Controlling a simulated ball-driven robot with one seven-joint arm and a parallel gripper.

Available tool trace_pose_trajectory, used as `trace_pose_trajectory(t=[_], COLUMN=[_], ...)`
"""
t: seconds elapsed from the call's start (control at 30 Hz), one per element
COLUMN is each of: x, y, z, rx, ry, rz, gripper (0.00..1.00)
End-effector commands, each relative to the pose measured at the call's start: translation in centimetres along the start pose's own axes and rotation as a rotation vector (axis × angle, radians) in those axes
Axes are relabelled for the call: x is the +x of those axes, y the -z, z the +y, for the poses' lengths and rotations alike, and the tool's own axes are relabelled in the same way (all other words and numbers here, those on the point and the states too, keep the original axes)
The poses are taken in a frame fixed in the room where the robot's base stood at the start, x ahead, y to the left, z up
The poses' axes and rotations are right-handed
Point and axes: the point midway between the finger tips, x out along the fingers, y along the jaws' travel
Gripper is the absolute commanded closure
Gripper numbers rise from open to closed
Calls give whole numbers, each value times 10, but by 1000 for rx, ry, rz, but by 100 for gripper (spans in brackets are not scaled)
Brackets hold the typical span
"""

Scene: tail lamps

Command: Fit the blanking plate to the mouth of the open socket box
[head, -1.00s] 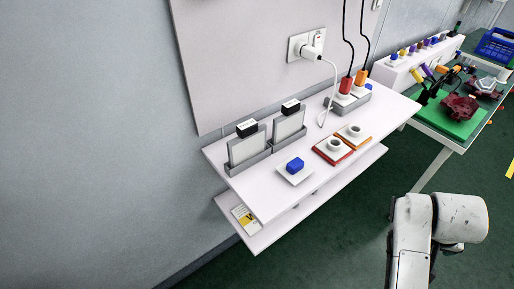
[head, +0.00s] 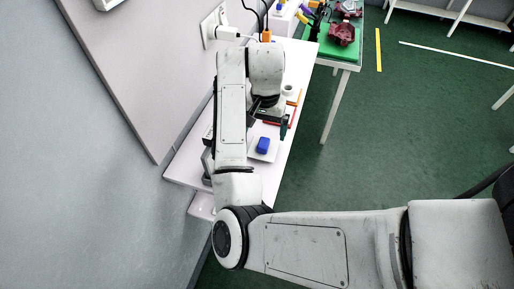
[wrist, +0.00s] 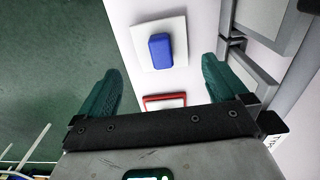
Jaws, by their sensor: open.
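A white square plate (head: 254,155) with a blue block (head: 263,145) on it lies flat on the white shelf. I take it for the blanking plate, with the block as its grip. In the wrist view the plate (wrist: 142,60) and block (wrist: 160,49) show ahead of the fingers. My gripper (wrist: 161,75) is open and empty, its green fingers apart from the block. In the head view my gripper (head: 271,113) hangs over the shelf, partly hidden by my arm. A white fitting (head: 108,4) on the wall board is cut by the top edge; I cannot tell whether it is the open socket box.
A red-edged plate (wrist: 164,101) lies close by on the shelf (head: 187,163). Grey holders (wrist: 252,72) with upright panels stand on the wall side. A wall socket (head: 212,27) holds a white plug with a cable. A green-topped bench (head: 333,47) stands beyond. The floor is open at right.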

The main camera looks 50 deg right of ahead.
Motion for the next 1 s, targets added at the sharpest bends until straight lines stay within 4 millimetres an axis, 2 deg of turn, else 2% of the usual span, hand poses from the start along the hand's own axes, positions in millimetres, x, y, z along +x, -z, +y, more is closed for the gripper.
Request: trace_pose_trajectory(t=[0.03, 0.1, 0.37, 0.7, 0.97, 1.0], x=[12, 20, 32, 73, 78, 78], y=[1, 1, 2, 4, 4, 4], z=[1, 0, 0, -2, -2, -2], rx=[-3, -2, -2, -4, -2, -2], ry=[-3, -2, 0, 0, 1, 1], rz=[2, 3, 2, 1, 2, 2], gripper=[0, 0, 0, 0, 0, 4])
